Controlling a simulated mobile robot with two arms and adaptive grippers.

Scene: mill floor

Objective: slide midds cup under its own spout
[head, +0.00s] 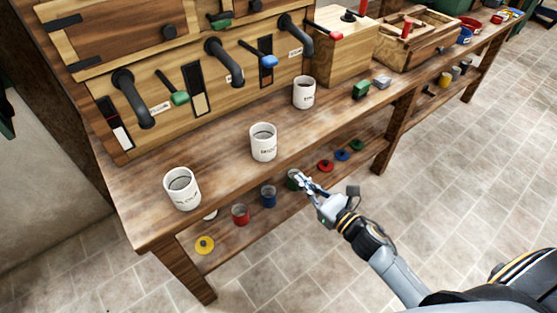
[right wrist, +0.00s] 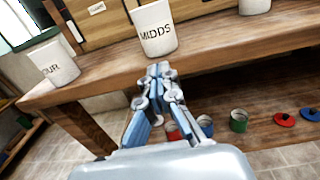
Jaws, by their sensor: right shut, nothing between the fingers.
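The white midds cup (head: 263,146) stands upright on the wooden bench top, near its front edge; its MIDDS lettering reads clearly in the right wrist view (right wrist: 157,30). Three dark bent spouts come out of the wooden panel: left (head: 131,97), middle (head: 222,60) and right (head: 295,37). The labels beside them are too small to read. The midds cup is out in front of the spouts, under none of them. My right gripper (head: 304,182) is shut and empty, in front of the bench, apart from the cup. My left gripper is not in view.
The flour cup (head: 183,191) stands left of the midds cup and another white cup (head: 304,93) stands to its right. Green (head: 180,98) and blue (head: 268,61) lever handles stick out near the spouts. Small pots and lids, including a yellow lid (head: 205,245), rest on the lower shelf.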

